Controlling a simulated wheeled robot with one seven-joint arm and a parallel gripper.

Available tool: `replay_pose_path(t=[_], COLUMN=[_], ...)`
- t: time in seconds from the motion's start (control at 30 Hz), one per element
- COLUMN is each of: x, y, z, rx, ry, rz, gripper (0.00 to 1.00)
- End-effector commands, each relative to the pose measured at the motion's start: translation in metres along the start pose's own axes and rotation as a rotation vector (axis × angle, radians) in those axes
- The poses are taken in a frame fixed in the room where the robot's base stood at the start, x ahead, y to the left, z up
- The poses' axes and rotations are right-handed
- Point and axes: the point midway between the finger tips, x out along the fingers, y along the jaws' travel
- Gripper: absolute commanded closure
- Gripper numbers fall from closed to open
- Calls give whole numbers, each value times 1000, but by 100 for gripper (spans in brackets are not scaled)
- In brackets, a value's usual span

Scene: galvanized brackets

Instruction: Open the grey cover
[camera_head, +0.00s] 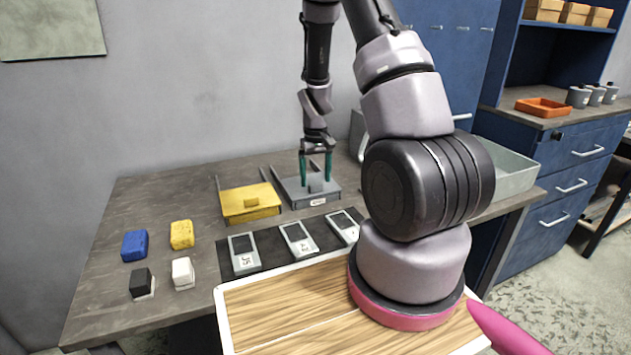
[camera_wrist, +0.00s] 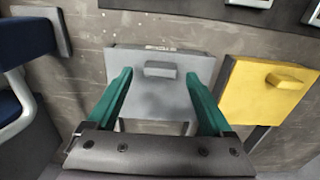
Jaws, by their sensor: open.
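The grey cover (camera_head: 293,188) lies flat on its grey box on the table, with a small raised handle on top. In the wrist view the grey cover (camera_wrist: 178,105) is straight below, and its handle (camera_wrist: 160,69) shows between and beyond the two green fingers. My gripper (camera_head: 316,183) is open and above the cover, with its fingers spread to either side of the handle. In the wrist view my gripper (camera_wrist: 162,82) holds nothing between its fingers. Whether the fingertips touch the cover cannot be told.
A yellow-covered box (camera_head: 250,203) stands just left of the grey one. Several grey devices (camera_head: 298,238) lie on a dark mat in front. Blue (camera_head: 134,245), yellow (camera_head: 182,234), black and white blocks sit at the left. A pale bin (camera_head: 515,172) is at the right.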

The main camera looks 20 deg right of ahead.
Motion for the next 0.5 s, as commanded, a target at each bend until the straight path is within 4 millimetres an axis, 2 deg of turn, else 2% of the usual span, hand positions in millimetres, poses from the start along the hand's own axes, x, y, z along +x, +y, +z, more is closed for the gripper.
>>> replay_pose_path(t=[0.17,0.47,0.5], x=[15,17,17], y=[0,0,0], z=[0,0,0], rx=[0,0,0], ry=[0,1,1], rz=[0,0,0], gripper=[15,15,26])
